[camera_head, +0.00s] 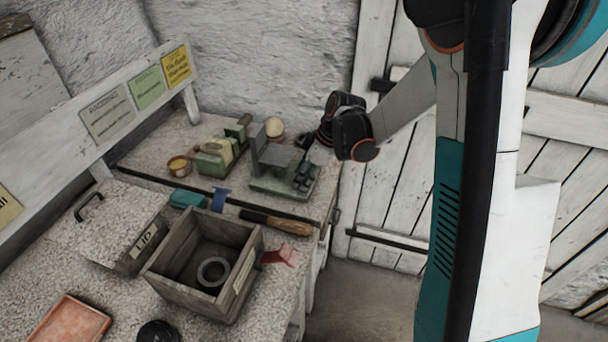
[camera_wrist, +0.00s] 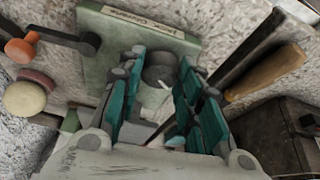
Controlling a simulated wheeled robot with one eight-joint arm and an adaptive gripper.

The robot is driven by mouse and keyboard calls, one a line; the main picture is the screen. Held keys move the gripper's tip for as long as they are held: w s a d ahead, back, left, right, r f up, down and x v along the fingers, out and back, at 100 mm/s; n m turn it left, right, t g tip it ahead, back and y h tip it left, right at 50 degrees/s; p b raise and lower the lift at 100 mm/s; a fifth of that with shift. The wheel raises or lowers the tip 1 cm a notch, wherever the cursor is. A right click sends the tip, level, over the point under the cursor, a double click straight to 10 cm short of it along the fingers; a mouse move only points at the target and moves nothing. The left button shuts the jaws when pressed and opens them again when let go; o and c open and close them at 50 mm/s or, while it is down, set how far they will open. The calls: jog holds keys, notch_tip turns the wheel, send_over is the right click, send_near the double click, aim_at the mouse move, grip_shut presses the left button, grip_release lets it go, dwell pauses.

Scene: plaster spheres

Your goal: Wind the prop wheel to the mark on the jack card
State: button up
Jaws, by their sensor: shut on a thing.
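My gripper (camera_wrist: 160,78) points at a green base (camera_wrist: 110,45) with a label strip at its edge, of which only "Jack" is fairly readable. Its teal fingers stand either side of a dark grey round part, seemingly the prop wheel (camera_wrist: 158,66), and are shut on it. A small pale pointer shows just below the wheel. The fingers hide part of it, and I cannot make out a mark. In the head view the green-based fixture (camera_head: 262,184) stands on the bench. A beige card (camera_head: 107,114), a green card (camera_head: 148,87) and a yellow card (camera_head: 176,66) hang on the rail, their text too small to read.
A wooden-handled tool (camera_head: 275,222) lies in front of the fixture. An open wooden box (camera_head: 172,283) holding a grey ring (camera_head: 213,273) stands nearer. A lid (camera_head: 110,228) and an orange tray (camera_head: 66,325) lie left. An orange-knobbed crank (camera_wrist: 20,50) is close to my gripper.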

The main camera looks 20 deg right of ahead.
jog(key=m+h, duration=0.1)
jog(key=m, duration=0.2)
jog(key=m+t, duration=0.1)
jog(key=m, duration=0.1)
jog(key=shift+s+a+m+h, duration=0.15)
jog(key=shift+a+m+h, duration=0.05)
jog(key=shift+m+h, duration=0.2)
jog(key=m+h, duration=0.1)
jog(key=m, duration=0.2)
jog(key=m+t+h, duration=0.1)
jog(key=m, duration=0.2)
jog(key=shift+a+b, duration=0.15)
jog(key=shift+b, duration=0.15)
jog(key=shift+m, duration=0.4)
jog(key=o, duration=1.1)
jog(key=shift+c, duration=0.2)
